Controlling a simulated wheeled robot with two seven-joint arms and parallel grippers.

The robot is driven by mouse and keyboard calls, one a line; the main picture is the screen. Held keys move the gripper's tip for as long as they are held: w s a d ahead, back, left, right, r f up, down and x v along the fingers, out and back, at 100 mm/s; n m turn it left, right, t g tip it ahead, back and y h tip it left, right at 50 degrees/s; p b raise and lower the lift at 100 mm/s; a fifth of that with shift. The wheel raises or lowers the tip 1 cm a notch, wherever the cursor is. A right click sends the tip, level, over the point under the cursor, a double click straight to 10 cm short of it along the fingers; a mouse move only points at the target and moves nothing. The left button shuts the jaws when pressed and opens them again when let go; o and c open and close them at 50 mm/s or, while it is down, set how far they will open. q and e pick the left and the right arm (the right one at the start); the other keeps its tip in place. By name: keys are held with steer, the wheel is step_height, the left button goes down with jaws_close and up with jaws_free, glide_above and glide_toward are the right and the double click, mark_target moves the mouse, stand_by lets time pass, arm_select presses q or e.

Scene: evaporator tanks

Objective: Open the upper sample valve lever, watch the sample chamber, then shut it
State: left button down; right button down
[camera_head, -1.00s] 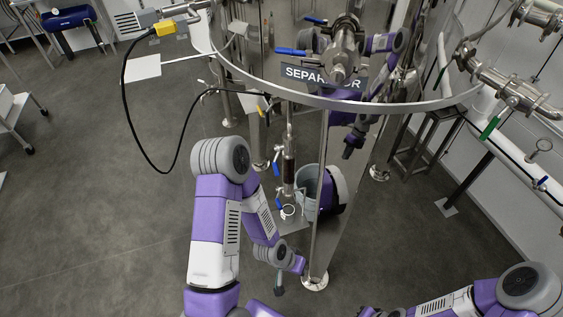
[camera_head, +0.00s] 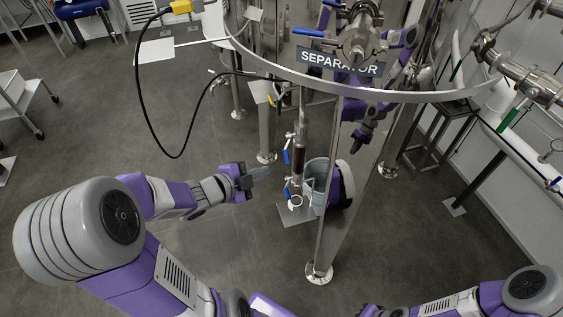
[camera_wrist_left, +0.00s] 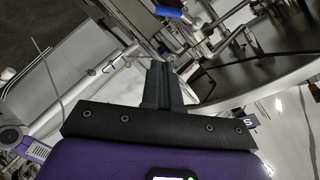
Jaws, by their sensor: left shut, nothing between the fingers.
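The sample chamber (camera_head: 299,157) is a narrow upright tube with a dark middle, hanging below the separator tank in the head view. The upper sample valve lever (camera_head: 287,156) is blue and lies nearly upright beside the tube. A lower blue lever (camera_head: 287,194) sits near the tube's bottom end. My left gripper (camera_head: 262,173) is shut and empty, left of the tube and apart from both levers. Its closed fingers (camera_wrist_left: 158,82) show in the left wrist view, with a blue handle (camera_wrist_left: 168,11) beyond them; I cannot tell which handle it is.
A grey bucket (camera_head: 317,178) stands right of the tube's lower end. A steel tank leg (camera_head: 328,210) rises close to its right. A black cable (camera_head: 147,120) loops down at left. The floor left of the tube is open.

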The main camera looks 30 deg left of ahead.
arm_select(q)
steer(key=b, duration=0.3)
glide_toward(288, 160)
steer(key=w+d, duration=0.3)
steer(key=shift+w+a+f, duration=0.35)
steer(key=shift+w+f, duration=0.1)
steer(key=shift+w, duration=0.3)
steer(key=shift+w+a+f, duration=0.3)
steer(key=shift+w+f, duration=0.2)
steer(key=shift+w, duration=0.25)
steer(key=shift+b, duration=0.3)
steer(key=shift+a+f+m+t+b, duration=0.1)
steer(key=shift+f+m+t+b, duration=0.3)
steer(key=shift+b, duration=1.5)
steer(key=shift+m+t+y, duration=0.3)
steer(key=shift+m+t, duration=0.1)
steer(key=shift+m, duration=0.1)
steer(key=shift+w+a+f+b, duration=0.65)
steer(key=shift+f+b, duration=0.2)
steer(key=shift+b, duration=1.1)
steer(key=shift+w+a+f+b, duration=0.6)
steer(key=shift+f+b, duration=0.25)
steer(key=shift+b, duration=1.05)
steer(key=shift+a, duration=0.15)
